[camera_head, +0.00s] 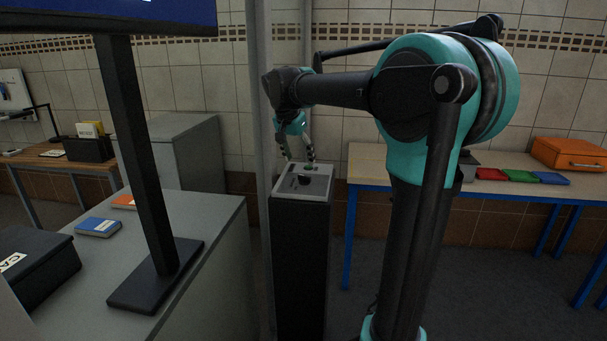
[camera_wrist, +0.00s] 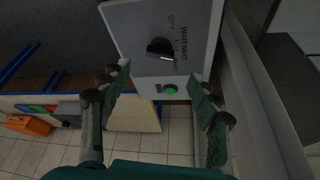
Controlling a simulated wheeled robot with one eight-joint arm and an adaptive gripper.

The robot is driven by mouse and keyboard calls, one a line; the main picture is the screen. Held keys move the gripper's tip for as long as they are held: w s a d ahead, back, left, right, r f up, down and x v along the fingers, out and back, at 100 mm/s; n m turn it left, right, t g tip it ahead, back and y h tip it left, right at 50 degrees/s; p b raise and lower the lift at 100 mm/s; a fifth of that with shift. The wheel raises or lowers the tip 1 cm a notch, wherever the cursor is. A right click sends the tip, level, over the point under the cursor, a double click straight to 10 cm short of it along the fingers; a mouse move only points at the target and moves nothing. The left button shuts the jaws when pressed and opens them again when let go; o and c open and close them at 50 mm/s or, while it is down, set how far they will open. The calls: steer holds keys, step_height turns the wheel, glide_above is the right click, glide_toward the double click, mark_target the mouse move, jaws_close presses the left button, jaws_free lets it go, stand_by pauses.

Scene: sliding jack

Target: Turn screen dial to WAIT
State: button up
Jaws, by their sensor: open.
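The screen dial is a black knob (camera_wrist: 158,47) on the light grey sloped panel (camera_wrist: 128,22) of a dark pedestal (camera_head: 300,260). The labels OFF, WAIT and NEXT (camera_wrist: 181,45) are printed beside it, sideways in the wrist view. A pale mark shows on the knob's right side, but I cannot tell surely which label it points at. The dial also shows small in the head view (camera_head: 304,181). A green button (camera_wrist: 170,89) sits near it on the panel. My gripper (camera_head: 298,155) is open and empty over the panel's far end, its fingers (camera_wrist: 160,77) apart on either side of the button.
A grey post (camera_head: 262,100) rises close beside the pedestal. A grey counter (camera_head: 220,225) with a monitor stand (camera_head: 150,170) is at left. A wooden table (camera_head: 365,165) with blue legs, an orange case (camera_head: 570,153) and coloured books stands behind at right.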

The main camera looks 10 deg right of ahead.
mark_target(304, 176)
steer(key=x, duration=0.7)
steer(key=shift+w+f, duration=0.15)
steer(key=shift+f, duration=0.15)
steer(key=c, duration=1.2)
